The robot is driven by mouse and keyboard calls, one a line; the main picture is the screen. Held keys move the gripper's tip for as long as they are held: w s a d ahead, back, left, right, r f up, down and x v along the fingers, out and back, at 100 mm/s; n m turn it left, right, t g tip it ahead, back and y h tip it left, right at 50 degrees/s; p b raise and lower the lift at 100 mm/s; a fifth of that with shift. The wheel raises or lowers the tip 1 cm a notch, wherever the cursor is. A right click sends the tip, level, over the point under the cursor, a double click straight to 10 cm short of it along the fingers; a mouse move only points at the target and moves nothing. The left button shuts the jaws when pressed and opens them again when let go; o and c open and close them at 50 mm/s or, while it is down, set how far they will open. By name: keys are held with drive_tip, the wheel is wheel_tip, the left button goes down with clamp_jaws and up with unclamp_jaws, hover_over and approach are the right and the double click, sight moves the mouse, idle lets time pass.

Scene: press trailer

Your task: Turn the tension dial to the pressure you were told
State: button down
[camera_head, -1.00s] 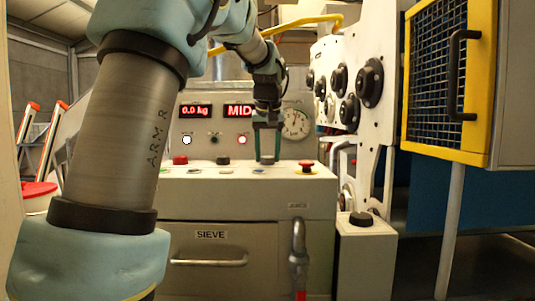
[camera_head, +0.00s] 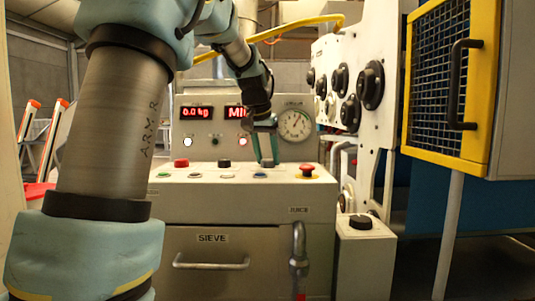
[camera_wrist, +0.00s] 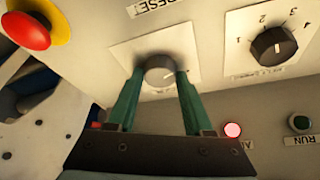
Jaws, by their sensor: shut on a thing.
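In the wrist view a round grey knob (camera_wrist: 159,70) sits on a white square plate, with a pointer mark on its face; I cannot read its name. My gripper (camera_wrist: 156,75) has its two green fingers shut on either side of this knob.
A red mushroom button (camera_head: 307,170) on a yellow base is right of my gripper. The black dial (camera_head: 224,163) and a red button (camera_head: 181,162) are to its left. A display (camera_head: 196,112) reads 0.0 kg. A yellow-framed mesh guard (camera_head: 440,80) stands at the right.

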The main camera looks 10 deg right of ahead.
drive_tip(key=shift+m, duration=0.3)
drive_tip(key=shift+c, duration=1.5)
unclamp_jaws()
drive_tip(key=v, duration=1)
drive_tip(key=shift+a+r, duration=0.25)
drive_tip(key=shift+r, duration=0.1)
drive_tip(key=shift+s, duration=0.15)
